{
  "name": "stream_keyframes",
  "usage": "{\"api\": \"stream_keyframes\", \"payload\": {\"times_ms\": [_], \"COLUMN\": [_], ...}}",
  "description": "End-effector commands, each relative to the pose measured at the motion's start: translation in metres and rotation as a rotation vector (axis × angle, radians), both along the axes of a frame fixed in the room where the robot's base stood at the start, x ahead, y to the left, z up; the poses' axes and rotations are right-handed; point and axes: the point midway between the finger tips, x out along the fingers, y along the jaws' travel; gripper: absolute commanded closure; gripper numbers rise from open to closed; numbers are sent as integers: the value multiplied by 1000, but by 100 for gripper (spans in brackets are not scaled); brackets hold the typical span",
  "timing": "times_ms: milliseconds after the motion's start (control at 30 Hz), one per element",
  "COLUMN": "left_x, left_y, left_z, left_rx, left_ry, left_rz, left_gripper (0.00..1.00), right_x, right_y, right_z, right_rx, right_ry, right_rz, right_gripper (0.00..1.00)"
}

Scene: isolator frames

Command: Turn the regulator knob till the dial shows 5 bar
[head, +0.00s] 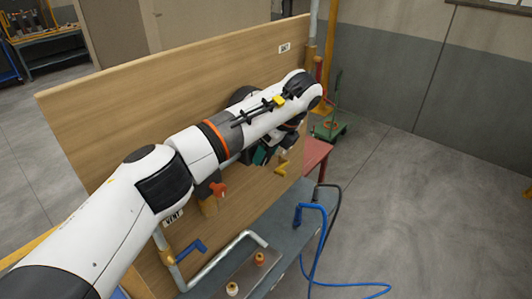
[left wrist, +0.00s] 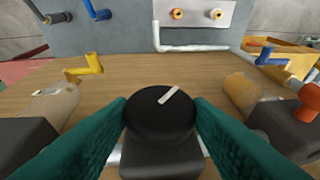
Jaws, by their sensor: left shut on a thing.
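The regulator knob (left wrist: 160,114) is round and black with a white line on its top, pointing up and right in the left wrist view. My left gripper (left wrist: 160,118) has its teal fingers on both sides of the knob, shut on it. In the head view my left gripper (head: 262,154) is at the wooden panel (head: 130,92), mostly under my own arm, which hides the knob. The dial's face and needle do not show in either view, so its reading cannot be told. My right gripper is not in view.
Near the knob are a yellow lever (left wrist: 86,65), a blue lever (left wrist: 270,58) and an orange-red handle (left wrist: 308,103). Pipes run along the panel. A grey bench (head: 290,222) with a blue hose (head: 316,250) lies below. The floor at right is mostly clear.

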Motion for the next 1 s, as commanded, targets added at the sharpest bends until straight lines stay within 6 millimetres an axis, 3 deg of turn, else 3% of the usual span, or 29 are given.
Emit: {"api": "stream_keyframes", "payload": {"times_ms": [333,833,867,1000], "left_x": [2,1,1,2], "left_y": [-3,-3,-3,-2], "left_z": [-2,0,0,0], "left_rx": [75,88,88,88], "left_ry": [102,125,125,125], "left_rz": [-3,-1,-1,-1], "left_gripper": [78,78,53,34], "right_x": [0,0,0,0], "right_y": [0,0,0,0], "right_z": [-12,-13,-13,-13], "right_rx": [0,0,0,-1], "right_ry": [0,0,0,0], "right_rz": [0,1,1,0], "right_gripper": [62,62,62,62]}}
